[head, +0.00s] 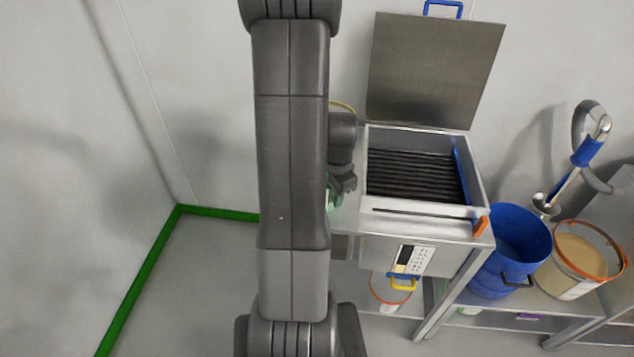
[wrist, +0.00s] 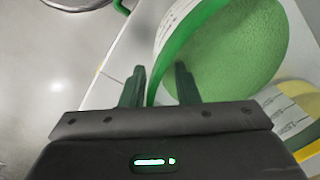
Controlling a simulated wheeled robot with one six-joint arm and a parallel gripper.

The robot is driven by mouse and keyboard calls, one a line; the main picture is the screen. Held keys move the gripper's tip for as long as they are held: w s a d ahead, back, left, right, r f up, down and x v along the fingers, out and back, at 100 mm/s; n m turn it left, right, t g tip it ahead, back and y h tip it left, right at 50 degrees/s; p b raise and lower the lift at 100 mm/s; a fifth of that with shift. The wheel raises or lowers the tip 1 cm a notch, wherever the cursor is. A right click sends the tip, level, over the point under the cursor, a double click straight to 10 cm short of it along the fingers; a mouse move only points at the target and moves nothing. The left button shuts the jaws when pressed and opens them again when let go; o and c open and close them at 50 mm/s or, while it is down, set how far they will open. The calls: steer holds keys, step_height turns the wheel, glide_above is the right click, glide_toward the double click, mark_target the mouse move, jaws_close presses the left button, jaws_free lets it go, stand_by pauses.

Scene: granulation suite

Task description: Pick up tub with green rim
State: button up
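The tub with green rim (wrist: 172,45) fills the upper middle of the wrist view. It has a white labelled outside and green contents. In the head view only a sliver of green (head: 335,192) shows beside my arm, which hides the rest. My gripper (wrist: 160,78) is open, its two fingers apart at the tub's near left edge. The rim's edge shows between the fingers, with the right finger over the tub's inside. I cannot tell whether either finger touches it. In the head view my gripper (head: 343,186) is partly hidden by my arm.
A yellow-rimmed tub (wrist: 270,95) stands close right of the green one. A steel box with a raised lid (head: 435,70) stands right of my gripper. A blue bucket (head: 515,245) and orange-rimmed tub (head: 575,275) stand further right. Wall lies behind.

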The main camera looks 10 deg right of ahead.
steer(key=shift+f, duration=0.15)
jaws_close()
stand_by(1.4)
